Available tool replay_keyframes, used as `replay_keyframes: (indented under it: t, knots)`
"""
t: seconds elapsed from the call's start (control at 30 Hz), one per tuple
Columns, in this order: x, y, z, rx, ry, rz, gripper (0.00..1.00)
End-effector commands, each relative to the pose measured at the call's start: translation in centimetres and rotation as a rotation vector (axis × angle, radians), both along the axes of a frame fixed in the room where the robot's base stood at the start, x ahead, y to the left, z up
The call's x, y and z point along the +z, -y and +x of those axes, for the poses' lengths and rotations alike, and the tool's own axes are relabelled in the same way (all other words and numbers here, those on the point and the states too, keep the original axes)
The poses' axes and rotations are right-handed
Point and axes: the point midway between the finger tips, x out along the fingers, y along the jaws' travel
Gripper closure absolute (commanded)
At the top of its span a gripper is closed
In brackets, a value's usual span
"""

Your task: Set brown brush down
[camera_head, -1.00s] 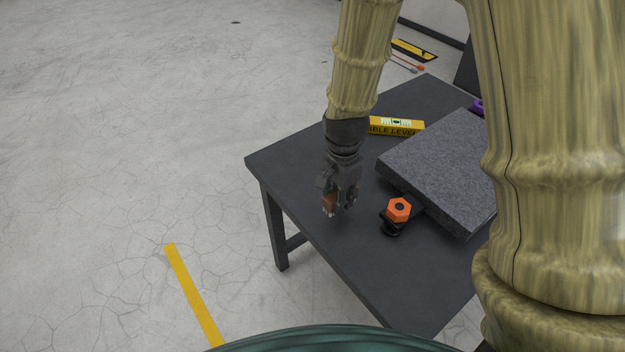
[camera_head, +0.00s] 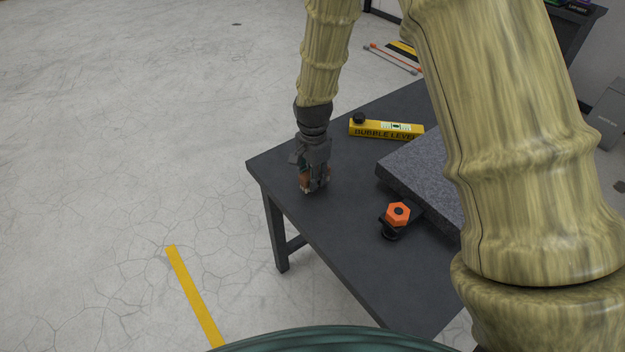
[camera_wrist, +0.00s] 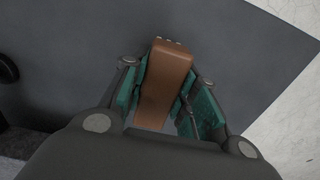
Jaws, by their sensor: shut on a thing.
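The brown brush (camera_wrist: 165,82) is held between the green pads of my gripper (camera_wrist: 163,100) in the wrist view. Pale bristle tips show at its far end. In the head view my gripper (camera_head: 314,184) points down over the left part of the dark table (camera_head: 335,215), shut on the brush (camera_head: 306,180). The brush is at or just above the table top; I cannot tell whether it touches. Part of it is hidden by the fingers.
A grey granite slab (camera_head: 420,175) lies to the right. An orange-topped black knob (camera_head: 397,215) stands in front of it. A yellow bubble level (camera_head: 388,130) lies behind my gripper. The table is clear around the brush, with its left edge close by.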

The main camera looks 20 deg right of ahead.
Motion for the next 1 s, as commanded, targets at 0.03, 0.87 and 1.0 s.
replay_keyframes:
  t: [0.03, 0.87, 1.0]
  knots:
    - [-0.7, 0.0, -0.1, -0.001, -0.004, 0.001, 0.99]
    - [-2.3, 0.0, -0.1, -0.001, 0.0, 0.001, 0.49]
    - [-2.2, 0.0, -0.1, -0.001, 0.0, 0.001, 0.49]
